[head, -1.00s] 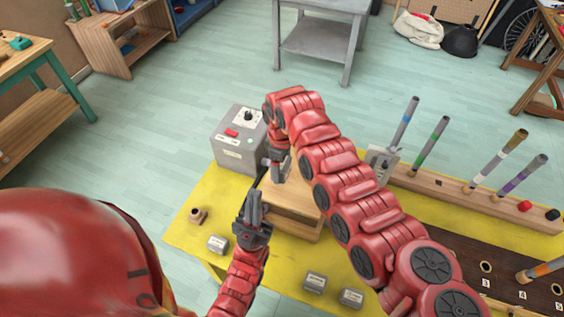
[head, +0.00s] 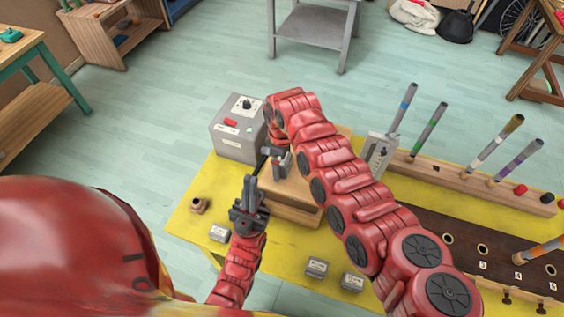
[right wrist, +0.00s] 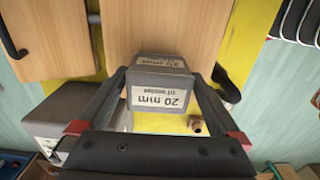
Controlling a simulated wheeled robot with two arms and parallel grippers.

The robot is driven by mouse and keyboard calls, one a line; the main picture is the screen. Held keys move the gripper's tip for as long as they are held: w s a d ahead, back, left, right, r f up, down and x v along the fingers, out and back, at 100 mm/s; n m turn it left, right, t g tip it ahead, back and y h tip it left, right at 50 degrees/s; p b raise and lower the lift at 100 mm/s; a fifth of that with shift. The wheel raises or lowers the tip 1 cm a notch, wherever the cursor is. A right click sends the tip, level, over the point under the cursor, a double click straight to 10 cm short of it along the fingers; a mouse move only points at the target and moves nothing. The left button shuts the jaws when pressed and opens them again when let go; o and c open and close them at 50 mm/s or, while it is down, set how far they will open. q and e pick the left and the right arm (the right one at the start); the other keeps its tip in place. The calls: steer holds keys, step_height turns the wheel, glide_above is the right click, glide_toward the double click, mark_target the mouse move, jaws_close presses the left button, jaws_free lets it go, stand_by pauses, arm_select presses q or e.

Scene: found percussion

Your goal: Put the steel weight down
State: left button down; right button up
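The steel weight (right wrist: 160,88) is a small grey block with white labels, one reading "20 mm", in the right wrist view. My right gripper (right wrist: 159,78) has a finger against each side of it and is shut on it. In the head view my right gripper (head: 281,162) is over the wooden box (head: 296,205), and the weight is mostly hidden by the gripper and arm. I cannot tell whether the weight touches the box top. My left gripper (head: 250,188) is shut and empty, with its fingers together just left of the box.
A grey control box (head: 236,135) stands behind the wooden box on the yellow table (head: 275,252). Labelled grey blocks (head: 317,267) and a copper-coloured fitting (head: 199,205) lie near the front. A wooden rack (head: 455,180) with several upright tubes stands right.

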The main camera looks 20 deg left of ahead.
steer(key=shift+r, duration=0.2)
steer(key=shift+w+r, duration=0.1)
steer(key=shift+r, duration=0.05)
step_height(320, 180, up, 10)
steer(key=b, duration=0.5)
steer(key=shift+r, duration=0.8)
